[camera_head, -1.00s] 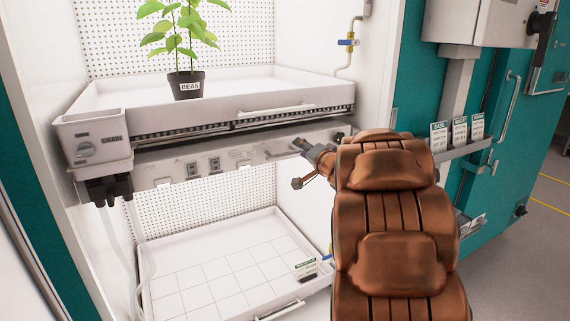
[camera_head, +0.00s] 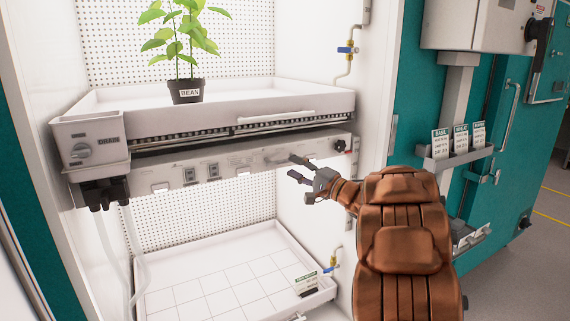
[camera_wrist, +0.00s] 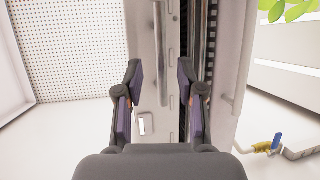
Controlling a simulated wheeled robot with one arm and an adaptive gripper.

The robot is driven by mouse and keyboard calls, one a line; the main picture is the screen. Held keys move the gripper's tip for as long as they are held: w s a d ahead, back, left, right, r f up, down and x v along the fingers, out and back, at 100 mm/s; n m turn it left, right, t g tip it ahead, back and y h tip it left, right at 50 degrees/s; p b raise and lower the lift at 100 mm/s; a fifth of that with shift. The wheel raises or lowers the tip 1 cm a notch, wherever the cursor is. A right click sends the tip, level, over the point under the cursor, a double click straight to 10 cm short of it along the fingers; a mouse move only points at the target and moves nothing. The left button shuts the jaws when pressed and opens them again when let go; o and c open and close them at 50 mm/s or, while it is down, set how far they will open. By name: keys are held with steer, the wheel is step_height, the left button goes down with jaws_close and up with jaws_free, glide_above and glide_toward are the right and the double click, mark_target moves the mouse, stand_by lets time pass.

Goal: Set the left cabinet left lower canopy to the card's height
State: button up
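The lower canopy (camera_head: 225,168) is a pale horizontal panel under the upper tray in the open cabinet, with small switches and a dark knob (camera_head: 340,146) at its right end. My gripper (camera_head: 299,170) is open and empty in front of its right half. In the wrist view the canopy stands vertical behind my spread fingers (camera_wrist: 160,88). A pale handle bar (camera_wrist: 161,50) on it lies ahead, between the finger lines; I see no contact.
A potted plant labelled BEAN (camera_head: 187,90) stands on the upper tray (camera_head: 110,97). The lower tray (camera_head: 185,295) is otherwise bare. Several cards (camera_head: 460,138) stand in a holder on the teal wall at right. Hoses hang at left; a blue-handled valve (camera_head: 347,50) is on the right wall.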

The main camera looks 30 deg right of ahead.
mark_target(286, 162)
steer(key=shift+x, duration=2.25)
jaws_close()
